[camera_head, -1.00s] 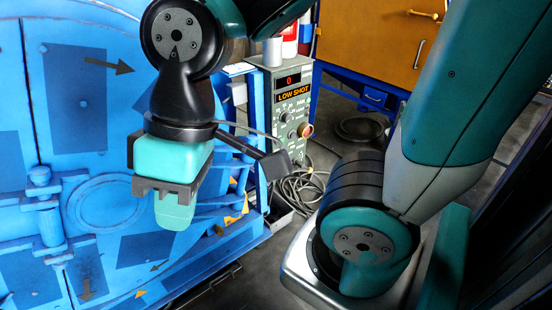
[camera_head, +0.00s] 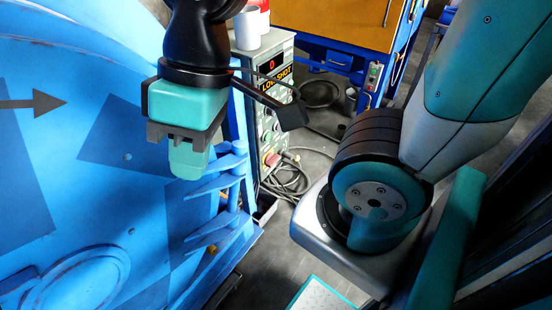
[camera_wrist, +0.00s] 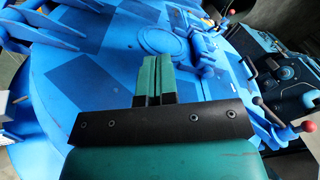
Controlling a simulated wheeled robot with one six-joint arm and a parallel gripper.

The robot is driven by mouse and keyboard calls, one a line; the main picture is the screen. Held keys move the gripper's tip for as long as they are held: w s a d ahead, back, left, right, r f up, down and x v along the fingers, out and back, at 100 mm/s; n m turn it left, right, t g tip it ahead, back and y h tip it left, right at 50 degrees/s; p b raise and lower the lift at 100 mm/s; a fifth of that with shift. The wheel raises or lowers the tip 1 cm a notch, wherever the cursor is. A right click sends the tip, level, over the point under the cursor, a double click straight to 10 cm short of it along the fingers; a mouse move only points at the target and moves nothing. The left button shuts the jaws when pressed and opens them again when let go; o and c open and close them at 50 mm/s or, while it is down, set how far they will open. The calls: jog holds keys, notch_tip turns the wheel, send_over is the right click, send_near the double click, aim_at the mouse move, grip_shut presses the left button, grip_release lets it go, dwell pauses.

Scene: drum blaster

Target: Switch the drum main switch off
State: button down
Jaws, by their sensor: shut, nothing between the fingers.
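A grey-green control panel (camera_head: 264,105) stands beyond my gripper in the head view. It has a red "0" display, a "LOW SHOT" sign and several knobs. A red knob (camera_head: 272,160) sits low on its front. My wrist hides part of the panel, and I cannot tell which control is the main switch. My gripper (camera_head: 189,163) is shut and empty, in front of the blue drum door (camera_head: 60,150) and apart from the panel. In the wrist view my gripper (camera_wrist: 157,76) points over the blue door, and I cannot make out the panel there.
A white cup (camera_head: 247,28) and a red-and-white container stand on the panel. Cables (camera_head: 290,180) lie on the floor below it. Behind is an orange and blue cabinet (camera_head: 330,25) with a small button box (camera_head: 373,75). Levers with ball ends (camera_wrist: 308,126) show at right in the wrist view.

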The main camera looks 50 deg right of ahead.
jog(key=w+d+f+m+t+b, duration=0.2)
jog(key=w+d+f+t+b, duration=0.1)
jog(key=w+d+f+b, duration=0.6)
jog(key=w+d+f+m+t+b, duration=0.1)
jog(key=w+d+f+t+b, duration=0.1)
jog(key=w+d+f+b, duration=0.8)
jog(key=s+d+f+m+t+h+b, duration=0.1)
jog(key=s+d+f+t+b, duration=0.1)
jog(key=d+f+b, duration=0.4)
jog(key=s+d+f+m+t+h+b, duration=0.2)
jog(key=s+d+f+b, duration=0.2)
jog(key=d+f+b, duration=0.3)
jog(key=d+f, duration=0.4)
jog(key=d, duration=0.3)
jog(key=shift+f+h, duration=0.2)
jog(key=shift+h, duration=0.1)
